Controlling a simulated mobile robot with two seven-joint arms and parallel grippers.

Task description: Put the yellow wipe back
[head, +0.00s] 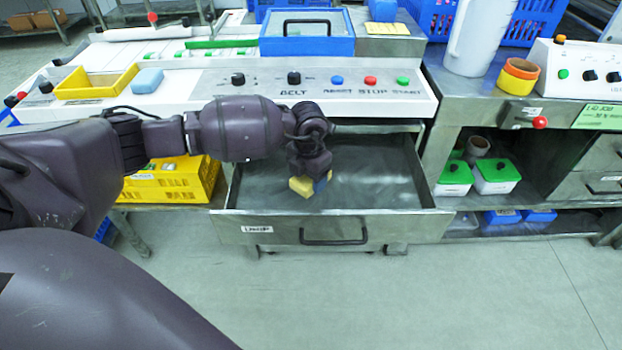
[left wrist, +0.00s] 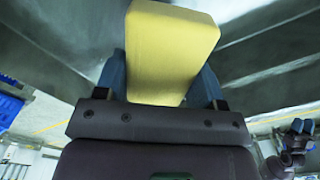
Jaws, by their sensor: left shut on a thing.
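My left gripper (head: 310,180) is shut on the yellow wipe (head: 301,187). It hangs over the open drawer (head: 375,185) under the belt console, inside the drawer's outline. In the left wrist view the yellow wipe (left wrist: 170,45) stands out between the two blue fingers, with grey metal walls around it. I cannot tell whether the wipe touches the drawer floor.
A yellow tray (head: 97,83) and a light blue block (head: 147,80) sit on the console top, left of the knobs and buttons (head: 370,81). A yellow crate (head: 172,180) stands left of the drawer. A steel bench (head: 455,105) stands to the right. The floor in front is clear.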

